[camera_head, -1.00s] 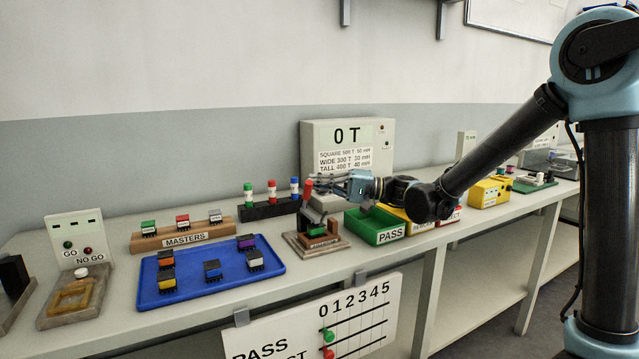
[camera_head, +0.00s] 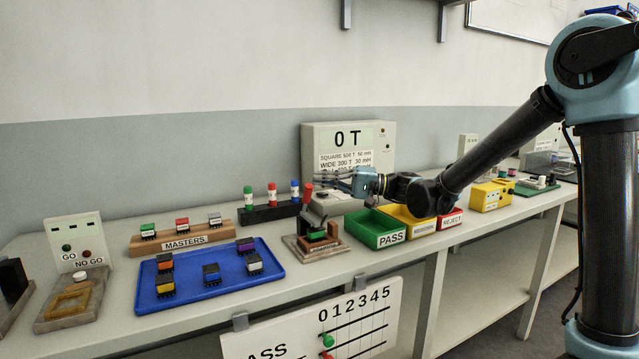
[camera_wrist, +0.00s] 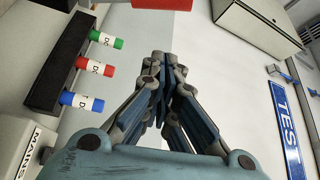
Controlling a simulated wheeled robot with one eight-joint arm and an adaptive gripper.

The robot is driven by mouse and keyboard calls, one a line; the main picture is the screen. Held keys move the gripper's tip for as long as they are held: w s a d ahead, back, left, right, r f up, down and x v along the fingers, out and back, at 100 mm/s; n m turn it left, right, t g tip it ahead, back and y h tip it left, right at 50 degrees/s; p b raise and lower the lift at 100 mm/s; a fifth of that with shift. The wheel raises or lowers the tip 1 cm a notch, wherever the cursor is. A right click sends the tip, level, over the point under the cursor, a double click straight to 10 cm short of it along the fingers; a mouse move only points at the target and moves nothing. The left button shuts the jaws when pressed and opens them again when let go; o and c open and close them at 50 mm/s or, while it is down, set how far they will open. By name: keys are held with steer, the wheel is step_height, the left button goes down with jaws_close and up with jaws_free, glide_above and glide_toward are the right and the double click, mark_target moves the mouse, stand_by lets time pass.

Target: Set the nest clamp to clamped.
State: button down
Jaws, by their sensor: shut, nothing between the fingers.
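The nest clamp (camera_head: 317,244) is a small brown fixture on the bench, with a green-topped connector (camera_head: 317,235) in its nest. Its red handle (camera_head: 308,192) stands roughly upright at the back left of the fixture. My gripper (camera_head: 320,177) is just above and right of the handle, apart from it as far as I can tell. In the wrist view, my gripper (camera_wrist: 160,62) has its fingers together with nothing between them.
A dark rack (camera_head: 268,213) with green, red and blue cylinders stands behind left. The tester box (camera_head: 380,150) is behind my gripper. The green PASS bin (camera_head: 362,231) is right of the clamp. A blue tray (camera_head: 215,285) with several connectors lies left.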

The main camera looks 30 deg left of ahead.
steer(key=v, duration=0.7)
steer(key=shift+w+f, duration=0.3)
steer(key=shift+f, duration=0.1)
steer(key=shift+d, duration=0.1)
